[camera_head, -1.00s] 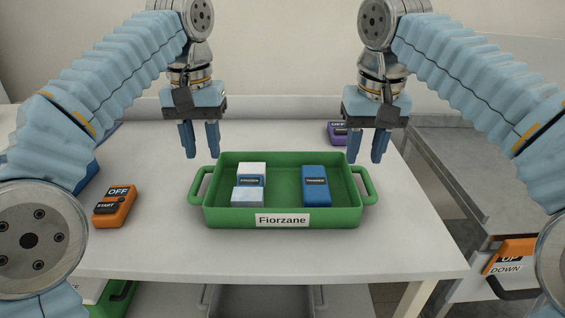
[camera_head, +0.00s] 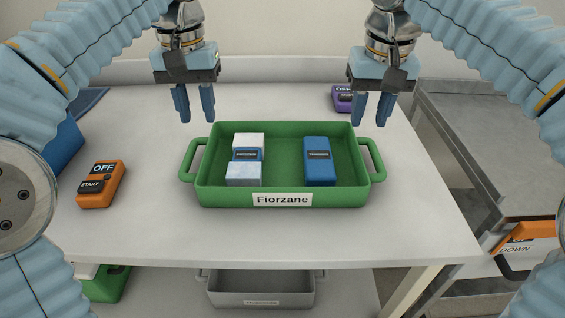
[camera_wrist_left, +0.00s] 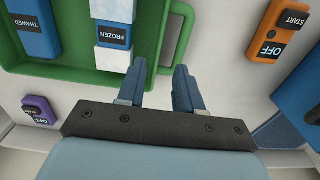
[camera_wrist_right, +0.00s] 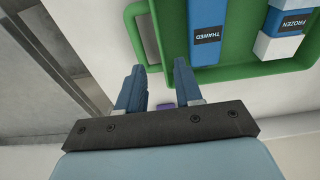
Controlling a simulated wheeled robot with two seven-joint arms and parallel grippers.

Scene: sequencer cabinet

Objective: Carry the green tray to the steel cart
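The green tray (camera_head: 215,197), labelled "Fiorzane", sits on the white table with a handle at each side. It holds a white and blue box marked FROZEN (camera_head: 246,160) and a blue box marked THAWED (camera_head: 319,162). My left gripper (camera_head: 195,118) is open and empty above and behind the tray's left handle (camera_head: 190,160). My right gripper (camera_head: 371,120) is open and empty above and behind the right handle (camera_head: 374,158). Neither touches the tray. The wrist views show the fingers apart, left (camera_wrist_left: 170,75) and right (camera_wrist_right: 162,70). The steel cart (camera_head: 475,150) stands right of the table.
An orange START/OFF device (camera_head: 100,184) lies on the table left of the tray, with a blue box (camera_head: 60,147) behind it. A purple device (camera_head: 342,98) lies behind the right handle. An orange UP/DOWN control (camera_head: 515,240) hangs at the cart's front. A grey bin (camera_head: 262,286) sits below the table.

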